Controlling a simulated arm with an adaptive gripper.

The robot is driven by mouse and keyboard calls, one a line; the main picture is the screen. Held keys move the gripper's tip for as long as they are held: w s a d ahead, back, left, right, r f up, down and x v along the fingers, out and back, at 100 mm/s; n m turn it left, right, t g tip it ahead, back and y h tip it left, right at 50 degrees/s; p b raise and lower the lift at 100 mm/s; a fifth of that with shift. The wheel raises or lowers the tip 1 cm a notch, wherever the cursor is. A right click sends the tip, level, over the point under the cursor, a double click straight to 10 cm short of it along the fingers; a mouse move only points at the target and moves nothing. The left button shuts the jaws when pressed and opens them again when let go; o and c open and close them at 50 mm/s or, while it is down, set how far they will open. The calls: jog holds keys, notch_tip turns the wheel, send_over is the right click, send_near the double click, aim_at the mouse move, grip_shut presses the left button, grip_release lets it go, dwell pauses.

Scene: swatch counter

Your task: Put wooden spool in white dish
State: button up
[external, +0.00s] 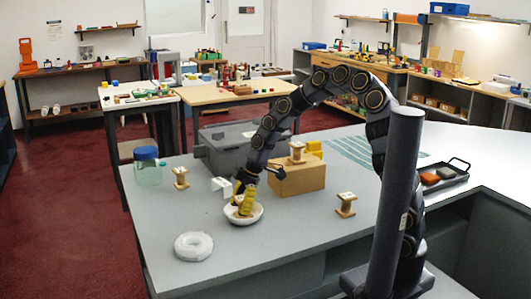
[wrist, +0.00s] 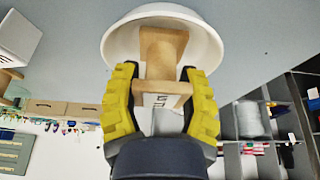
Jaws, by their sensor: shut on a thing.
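My gripper (external: 245,202) has yellow ridged fingers and points down at the white dish (external: 259,215) near the middle of the counter. In the wrist view the fingers (wrist: 160,105) are shut on a wooden spool (wrist: 163,65), one on each side. The spool's far end lies within the rim of the white dish (wrist: 118,40); I cannot tell whether it touches the bottom. In the external view the fingers mostly hide this spool. Other wooden spools stand left of the dish (external: 180,178), right of it (external: 346,205) and on a cardboard box (external: 297,152).
The cardboard box (external: 300,179) and a grey crate (external: 222,158) stand behind the dish. A blue-lidded jar (external: 147,168) and a small white item (external: 221,186) are to the left. A black tray (external: 450,178) is far right.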

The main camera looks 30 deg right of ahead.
jog(key=shift+f, duration=0.1)
jog(key=o, duration=1)
jog(key=shift+o, duration=0.2)
jog(key=v, duration=1.2)
jog(key=s+d+m+g+h, duration=0.1)
jog(key=s+d+m+h, duration=0.1)
jog(key=s+d+m, duration=0.6)
jog(key=s+d+m+h, duration=0.2)
jog(key=s+d+m, duration=0.6)
jog(key=s, duration=0.9)
jog(key=shift+d+f+m+g, duration=0.15)
jog(key=shift+d+m+g, duration=0.25)
jog(key=shift+m, duration=0.6)
